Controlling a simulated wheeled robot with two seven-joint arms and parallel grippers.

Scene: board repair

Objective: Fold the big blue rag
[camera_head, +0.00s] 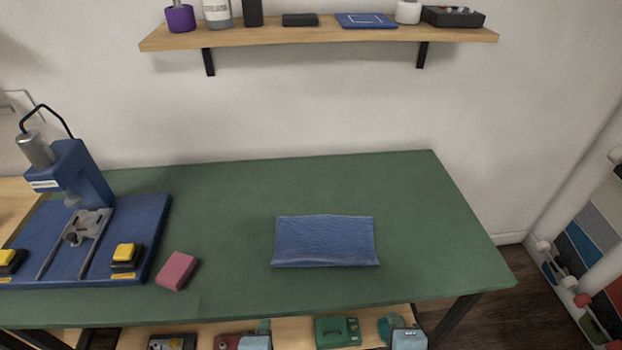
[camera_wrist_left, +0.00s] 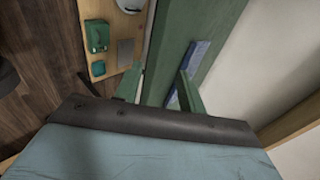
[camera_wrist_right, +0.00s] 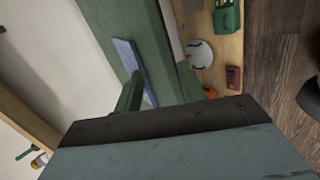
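The blue rag (camera_head: 325,241) lies as a nearly flat rectangle on the green table (camera_head: 230,205), right of centre. Its near edge looks slightly thicker; I cannot tell how many layers it has. In the left wrist view the rag (camera_wrist_left: 197,58) shows beyond the gripper's right finger. In the right wrist view the rag (camera_wrist_right: 126,55) shows beyond the left finger. My left gripper (camera_wrist_left: 161,82) is open and empty, apart from the rag. My right gripper (camera_wrist_right: 159,76) is open and empty, also apart from the rag.
A pink block (camera_head: 177,271) lies left of the rag, beside a blue press (camera_head: 76,180) on its base. A wall shelf (camera_head: 310,36) holds several items above the table. A lower shelf (camera_head: 290,329) holds several tools. The table around the rag is clear.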

